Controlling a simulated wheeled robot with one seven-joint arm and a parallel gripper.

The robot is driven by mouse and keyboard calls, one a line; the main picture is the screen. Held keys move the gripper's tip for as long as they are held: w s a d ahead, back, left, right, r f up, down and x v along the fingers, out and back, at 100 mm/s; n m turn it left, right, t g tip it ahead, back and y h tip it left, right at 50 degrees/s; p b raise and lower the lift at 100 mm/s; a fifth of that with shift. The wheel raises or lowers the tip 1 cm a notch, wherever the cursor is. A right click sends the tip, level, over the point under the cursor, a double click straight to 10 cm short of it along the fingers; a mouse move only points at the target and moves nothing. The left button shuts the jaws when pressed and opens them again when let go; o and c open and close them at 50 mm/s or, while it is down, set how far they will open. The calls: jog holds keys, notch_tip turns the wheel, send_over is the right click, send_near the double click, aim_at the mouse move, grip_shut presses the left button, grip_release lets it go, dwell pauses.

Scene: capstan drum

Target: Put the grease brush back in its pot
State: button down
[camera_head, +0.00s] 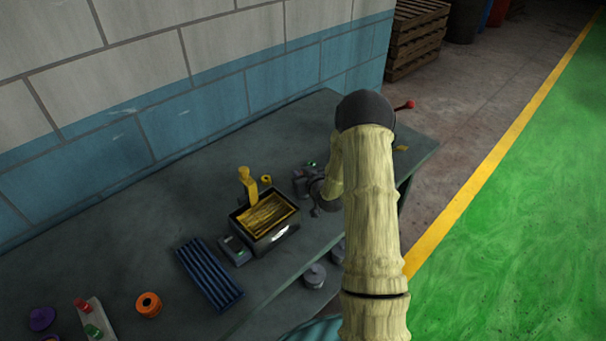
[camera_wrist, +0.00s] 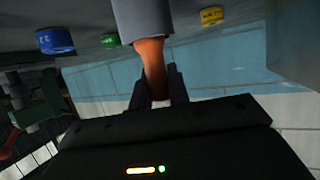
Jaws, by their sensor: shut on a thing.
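In the wrist view my gripper (camera_wrist: 160,88) is shut on the orange-brown handle of the grease brush (camera_wrist: 152,62). A wide grey part (camera_wrist: 143,20) continues from the handle to the top edge of the picture, where it is cut off. In the head view my pale arm hides much of the bench's right end. The dark shapes by its lower link may include my gripper, but I cannot tell its jaws there. I cannot pick out the brush's pot with certainty in either view.
A dark open box with a yellow inside (camera_head: 241,219) stands on the grey bench (camera_head: 150,205), near a blue ribbed tray (camera_head: 208,274) and an orange ring (camera_head: 148,304). The wall (camera_head: 190,110) borders the bench. Blue (camera_wrist: 55,41), green (camera_wrist: 110,41) and yellow (camera_wrist: 212,16) items show in the wrist view.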

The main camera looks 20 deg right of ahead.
jog(key=c, duration=1.3)
grip_release()
jog(key=shift+o, duration=0.2)
jog(key=shift+s, duration=0.15)
jog(key=a+b+v, duration=0.1)
jog(key=b+v, duration=0.2)
jog(key=v, duration=1.4)
jog(key=shift+d, duration=0.5)
jog(key=shift+a, duration=0.1)
jog(key=s+a+r+g, duration=0.2)
jog(key=s+a+g, duration=0.3)
jog(key=s+a, duration=0.1)
jog(key=s+a+r+g, duration=0.3)
jog(key=s+a+g, duration=0.2)
jog(key=s+a, duration=0.2)
jog(key=shift+s+a+m+g+h+p, duration=0.15)
jog(key=shift+s+m+g+h+p, duration=0.25)
jog(key=shift+s, duration=0.5)
